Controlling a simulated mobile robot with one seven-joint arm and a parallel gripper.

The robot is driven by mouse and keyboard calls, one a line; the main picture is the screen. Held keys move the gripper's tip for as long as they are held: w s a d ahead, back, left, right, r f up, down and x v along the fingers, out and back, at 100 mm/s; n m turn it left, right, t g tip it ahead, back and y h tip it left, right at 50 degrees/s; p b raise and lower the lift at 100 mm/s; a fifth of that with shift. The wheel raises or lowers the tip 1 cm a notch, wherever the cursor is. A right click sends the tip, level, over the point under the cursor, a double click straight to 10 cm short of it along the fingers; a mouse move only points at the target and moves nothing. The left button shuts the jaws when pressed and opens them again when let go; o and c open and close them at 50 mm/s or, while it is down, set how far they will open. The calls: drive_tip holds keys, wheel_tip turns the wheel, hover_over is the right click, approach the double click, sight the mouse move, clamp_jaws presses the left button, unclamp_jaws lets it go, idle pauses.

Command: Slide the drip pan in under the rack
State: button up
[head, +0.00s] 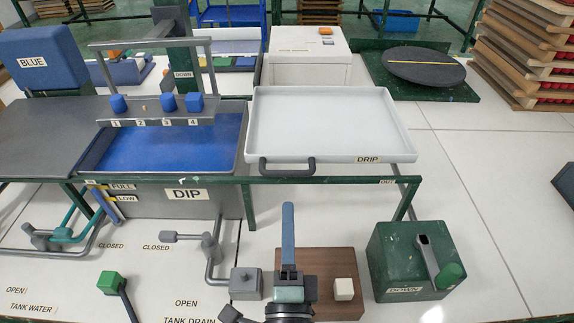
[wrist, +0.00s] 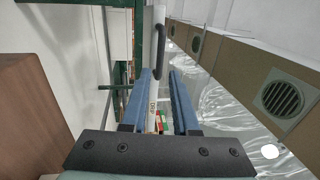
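The drip pan (head: 330,120) is a shallow white tray labelled DRIP, on a green frame right of the DIP tank. Its dark handle (head: 287,166) is on the near side; the handle also shows in the wrist view (wrist: 163,38), beyond the fingertips. The rack (head: 150,112) is a grey bar with an upright frame, above the blue liquid. Blue blocks sit at places 1, 3 and 4; place 2 shows only a small tan bit. My gripper (head: 288,206) is low in front of the pan, apart from the handle. In the wrist view its blue fingers (wrist: 160,88) are open and empty.
The DIP tank (head: 175,155) stands left of the pan. A green rail runs along the front. A green DOWN lever box (head: 405,270) stands at the right, and a brown board (head: 330,262) with a white button is near my gripper. Valve pipes are at the lower left.

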sight(287, 171)
drive_tip(key=w, duration=0.3)
drive_tip(key=w+r+p, duration=0.1)
drive_tip(key=w, duration=0.5)
drive_tip(key=shift+w+r, duration=0.25)
drive_tip(key=shift+r, duration=0.15)
clamp_jaws()
idle(1.0)
